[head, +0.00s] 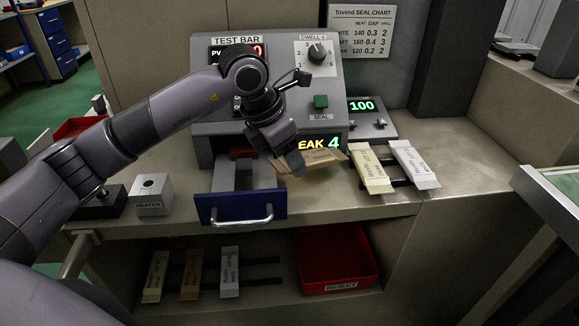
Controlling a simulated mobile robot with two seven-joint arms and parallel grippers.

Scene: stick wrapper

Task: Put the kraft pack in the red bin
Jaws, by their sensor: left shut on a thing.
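My left gripper (294,162) is shut on a brown kraft pack (322,161). It holds the pack at a slight tilt in front of the machine's lower display, partly covering the lettering there. A red bin (310,278) with a REJECT label stands on the lower shelf, below and a little right of the held pack. It looks empty inside. Another brown pack (192,275) lies on the lower shelf at left, between two paler packs. My right gripper is not in view.
The machine's drawer (240,208) stands pulled out with its blue front beyond the counter edge. A cream pack (371,168) and a white pack (413,164) lie on a rack at right. A heater block (152,195) stands at left. The counter's far right is clear.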

